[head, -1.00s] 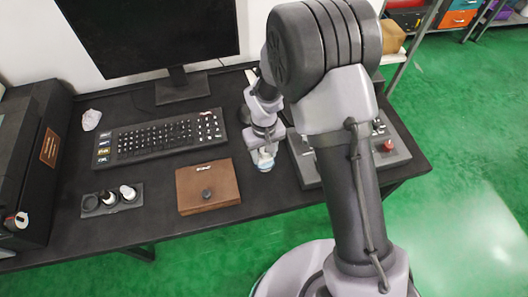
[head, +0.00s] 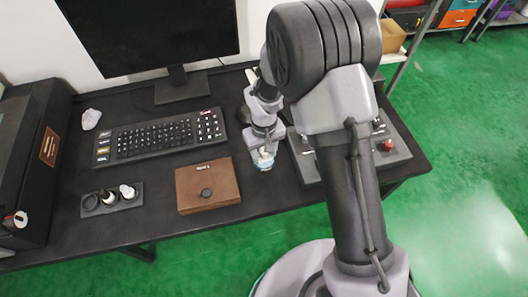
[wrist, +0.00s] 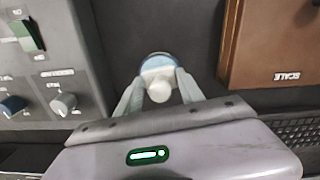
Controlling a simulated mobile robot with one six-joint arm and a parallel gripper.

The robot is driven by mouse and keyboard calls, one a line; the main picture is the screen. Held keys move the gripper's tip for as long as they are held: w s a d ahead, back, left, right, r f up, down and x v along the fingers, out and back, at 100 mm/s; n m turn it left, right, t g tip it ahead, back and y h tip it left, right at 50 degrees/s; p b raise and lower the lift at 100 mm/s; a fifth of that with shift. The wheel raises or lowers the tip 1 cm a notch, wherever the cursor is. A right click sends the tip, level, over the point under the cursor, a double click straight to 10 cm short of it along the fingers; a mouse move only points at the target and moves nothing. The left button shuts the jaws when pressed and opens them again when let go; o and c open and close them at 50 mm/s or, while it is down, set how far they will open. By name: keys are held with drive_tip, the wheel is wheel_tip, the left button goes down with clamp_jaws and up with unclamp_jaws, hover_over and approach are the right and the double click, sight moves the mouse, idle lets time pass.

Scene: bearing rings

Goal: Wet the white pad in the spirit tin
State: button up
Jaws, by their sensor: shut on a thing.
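My gripper (wrist: 158,92) points down over the black table in the wrist view, its fingers closed on the small white knob of the white pad (wrist: 160,91). The head view shows my gripper (head: 265,153) right of the brown case. A round blue and white piece, seemingly the spirit tin (wrist: 157,63), lies directly at the pad in the wrist view. Its blue and white edge also shows under the fingers in the head view (head: 265,164). The pad's underside is hidden, so I cannot tell whether it touches liquid.
A brown case (head: 207,186) marked SCALE stands left of my gripper; a grey control panel (head: 397,151) stands right.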

wheel_tip(320, 180, up, 7)
drive_tip(key=p, duration=0.5)
idle(0.7)
